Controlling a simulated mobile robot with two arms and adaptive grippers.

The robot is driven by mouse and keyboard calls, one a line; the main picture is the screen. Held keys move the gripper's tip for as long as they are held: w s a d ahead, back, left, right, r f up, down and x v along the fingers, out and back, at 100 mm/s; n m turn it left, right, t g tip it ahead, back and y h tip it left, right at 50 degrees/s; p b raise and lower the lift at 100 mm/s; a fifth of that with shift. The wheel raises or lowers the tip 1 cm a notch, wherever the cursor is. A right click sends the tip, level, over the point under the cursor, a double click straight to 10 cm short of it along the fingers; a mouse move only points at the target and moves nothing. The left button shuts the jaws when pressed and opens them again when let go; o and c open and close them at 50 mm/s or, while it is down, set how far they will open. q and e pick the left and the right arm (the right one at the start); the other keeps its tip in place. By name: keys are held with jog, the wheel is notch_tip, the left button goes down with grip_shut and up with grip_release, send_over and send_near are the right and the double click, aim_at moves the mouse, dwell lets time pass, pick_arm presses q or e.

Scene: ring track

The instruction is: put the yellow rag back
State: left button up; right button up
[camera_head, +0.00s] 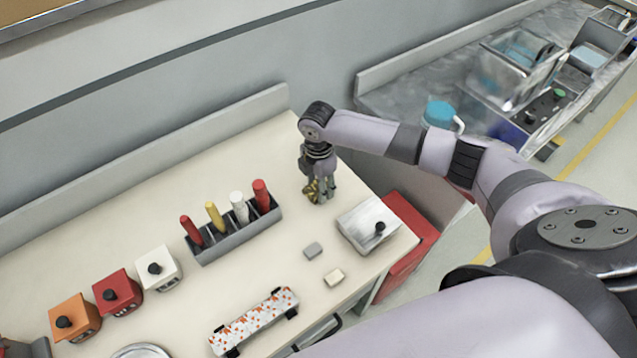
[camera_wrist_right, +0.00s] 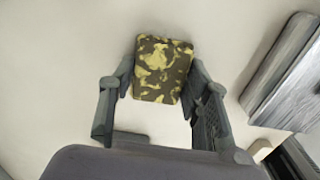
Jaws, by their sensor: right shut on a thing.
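The yellow rag (camera_wrist_right: 160,68) is a small block-like cloth with dark and yellow blotches. In the right wrist view it sits between the two fingers of my right gripper (camera_wrist_right: 160,100), which is shut on it. In the head view my right gripper (camera_head: 319,192) points down over the far right part of the cream table (camera_head: 270,160), and a bit of the rag (camera_head: 311,190) shows at its fingers. I cannot tell whether the rag touches the table. My left gripper is not in view.
A dark rack (camera_head: 236,235) with several coloured sticks stands left of the gripper. A silver box (camera_head: 365,222) with a black knob is close on its right. Small grey (camera_head: 313,250) and cream (camera_head: 334,277) blocks lie in front. A spotted board (camera_head: 254,321) lies near the front edge.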

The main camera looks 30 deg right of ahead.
jog(key=o, duration=1)
notch_tip(320, 180, up, 12)
jog(key=b, duration=0.2)
jog(key=shift+r+b, duration=0.1)
jog(key=shift+b, duration=0.2)
